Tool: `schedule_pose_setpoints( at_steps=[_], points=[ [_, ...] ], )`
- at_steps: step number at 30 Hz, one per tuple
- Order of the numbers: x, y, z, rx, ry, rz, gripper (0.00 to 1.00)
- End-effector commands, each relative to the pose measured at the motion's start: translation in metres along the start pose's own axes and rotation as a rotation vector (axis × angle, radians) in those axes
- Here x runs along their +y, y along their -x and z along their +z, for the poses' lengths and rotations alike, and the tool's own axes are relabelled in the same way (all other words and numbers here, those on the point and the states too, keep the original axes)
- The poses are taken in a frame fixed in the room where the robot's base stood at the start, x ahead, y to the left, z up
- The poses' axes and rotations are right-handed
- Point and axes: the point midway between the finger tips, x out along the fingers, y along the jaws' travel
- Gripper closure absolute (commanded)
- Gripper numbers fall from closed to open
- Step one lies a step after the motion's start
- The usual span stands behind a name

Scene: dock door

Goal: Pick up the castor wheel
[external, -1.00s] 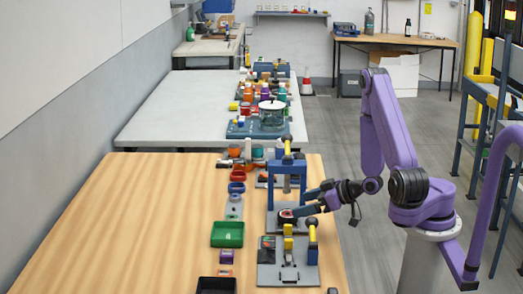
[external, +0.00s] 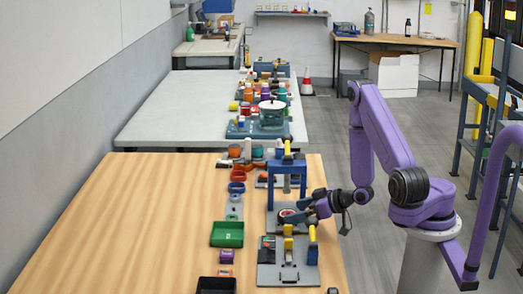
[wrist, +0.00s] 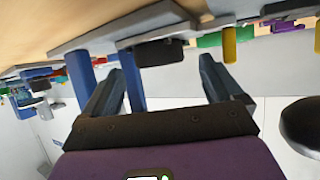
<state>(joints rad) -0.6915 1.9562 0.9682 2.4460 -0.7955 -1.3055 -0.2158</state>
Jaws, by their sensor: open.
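A small round dark piece with a reddish face, which looks like the castor wheel (external: 287,213), lies on a grey plate beside the blue frame on the wooden table. My gripper (external: 301,214) is low over the plate, reaching in from the right, with its fingertips close to the piece. In the wrist view my gripper (wrist: 160,72) is open, its two fingers spread wide with nothing held between them. A dark block-like shape (wrist: 160,52) on the plate shows beyond and between the fingers; I cannot tell if it is the wheel. Contact cannot be made out.
The blue frame (external: 273,187) stands right by my gripper. A grey fixture plate with yellow-topped posts (external: 312,246) is just in front. A green tray (external: 227,234) and a black bin (external: 216,285) are to the left. The table's left side (external: 130,230) is clear.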

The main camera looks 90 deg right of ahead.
Motion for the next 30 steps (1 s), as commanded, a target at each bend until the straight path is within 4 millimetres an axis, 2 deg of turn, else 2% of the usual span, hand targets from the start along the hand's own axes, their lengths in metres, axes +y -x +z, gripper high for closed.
schedule_pose_setpoints(
  at_steps=[3, 6, 14, 18, 20, 30],
  points=[
    [-0.001, -0.015, 0.0, 0.0, 0.003, -0.003, 0.07],
    [0.0, -0.022, 0.0, -0.001, 0.0, -0.001, 0.07],
    [0.0, -0.024, 0.0, -0.001, -0.001, 0.0, 0.07],
    [0.0, -0.024, 0.0, -0.001, -0.001, 0.0, 0.53],
    [0.0, -0.024, 0.0, -0.001, -0.001, 0.0, 0.71],
    [0.0, -0.023, -0.002, 0.001, 0.0, 0.0, 0.71]
  ],
)
